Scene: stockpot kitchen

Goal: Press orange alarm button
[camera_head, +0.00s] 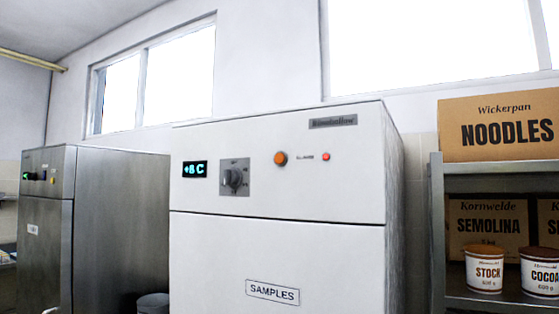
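The orange alarm button (280,158) is a round knob on the upper front panel of a white cabinet (277,250), in the middle of the head view. A small label and a small red light (326,157) sit to its right. To its left are a grey rotary dial (233,177) and a dark display (195,169) with green-blue characters that look like "+8 C". A "SAMPLES" label (272,292) is on the cabinet's lower door. Neither of my grippers is in view, and nothing covers the button.
A steel cabinet (110,220) stands at the left, with a grey bin (153,303) between it and the white cabinet. At the right, a metal shelf (500,181) holds a noodles box (500,127), semolina boxes and tubs labelled stock (484,270) and cocoa.

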